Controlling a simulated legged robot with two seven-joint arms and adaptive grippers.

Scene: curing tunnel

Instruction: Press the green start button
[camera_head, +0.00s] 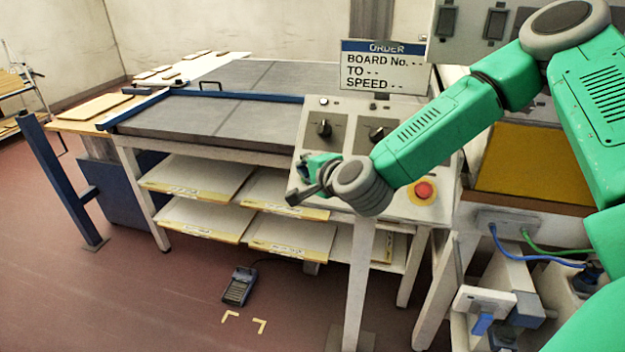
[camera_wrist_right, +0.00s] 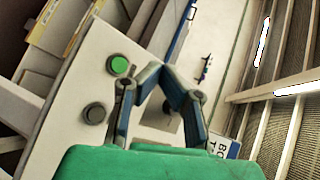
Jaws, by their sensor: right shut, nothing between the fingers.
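The green start button (camera_wrist_right: 119,65) is a round raised button on the pale control panel (camera_wrist_right: 72,100), seen in the right wrist view. It lies just left of the fingertips of my right gripper (camera_wrist_right: 160,73), with a small gap in the picture. I cannot tell the height between them. My right gripper (camera_head: 304,188) is shut and empty over the panel's left part in the head view. It and the wrist hide the green button there. My left gripper is not in view.
A grey button (camera_wrist_right: 95,113) sits beside the green one. The panel also bears a dark knob (camera_head: 324,128) and a red stop button (camera_head: 424,190) on yellow. An order sign (camera_head: 385,68) stands behind. A grey conveyor table (camera_head: 200,118) with shelves is at left.

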